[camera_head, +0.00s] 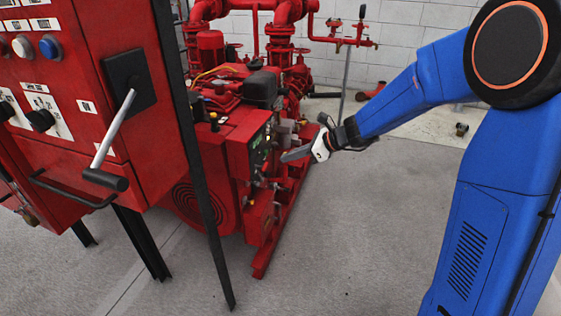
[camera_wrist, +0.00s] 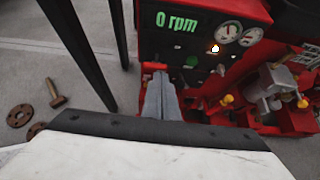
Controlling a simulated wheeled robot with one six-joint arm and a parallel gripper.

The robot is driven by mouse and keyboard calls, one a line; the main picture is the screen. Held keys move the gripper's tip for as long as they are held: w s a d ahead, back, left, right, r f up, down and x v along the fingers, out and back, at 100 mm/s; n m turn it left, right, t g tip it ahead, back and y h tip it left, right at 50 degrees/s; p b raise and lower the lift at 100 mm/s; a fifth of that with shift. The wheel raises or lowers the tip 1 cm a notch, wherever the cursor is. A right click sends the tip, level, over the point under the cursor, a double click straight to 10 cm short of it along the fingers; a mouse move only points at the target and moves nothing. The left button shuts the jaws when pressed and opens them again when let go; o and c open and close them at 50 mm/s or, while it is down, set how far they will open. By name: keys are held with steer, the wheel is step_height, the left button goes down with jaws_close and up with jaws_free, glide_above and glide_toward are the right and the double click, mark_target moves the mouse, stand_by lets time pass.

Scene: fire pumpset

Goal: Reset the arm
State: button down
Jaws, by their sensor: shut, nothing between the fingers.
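My blue arm reaches from the right side of the head view toward the red pump engine (camera_head: 235,140). My gripper (camera_head: 290,155) is in front of the engine's control panel, its grey fingers pointing left. In the wrist view my gripper (camera_wrist: 161,98) shows as grey fingers shut together, with nothing held. They point toward the panel (camera_wrist: 190,45), which has a green "0 rpm" display and two round gauges. I cannot tell from these views whether the fingertips touch the panel.
A red control cabinet (camera_head: 85,110) with a lever handle (camera_head: 108,150) stands at the left on black legs. Red pipes (camera_head: 285,40) rise at the back. Rusty discs (camera_wrist: 20,115) and a hammer-like piece (camera_wrist: 56,95) lie on the floor. The grey floor (camera_head: 350,240) in front is clear.

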steer(key=v, duration=0.7)
steer(key=s+d+n+h, duration=0.3)
steer(key=s+d+n, duration=0.3)
steer(key=s, duration=0.6)
steer(key=s+d+r+n+h, duration=0.1)
steer(key=s+d+n+h, duration=0.3)
steer(key=s+d+n, duration=0.3)
steer(key=s+d+n+t+h, duration=0.1)
steer(key=s+d+n+h, duration=0.2)
steer(key=s+d+n, duration=0.4)
steer(key=s+n, duration=0.2)
steer(key=s, duration=0.7)
steer(key=shift+s+d+r+h, duration=0.2)
steer(key=shift+s+r+h, duration=0.1)
steer(key=shift+s+r, duration=0.1)
steer(key=c, duration=2.5)
jaws_free()
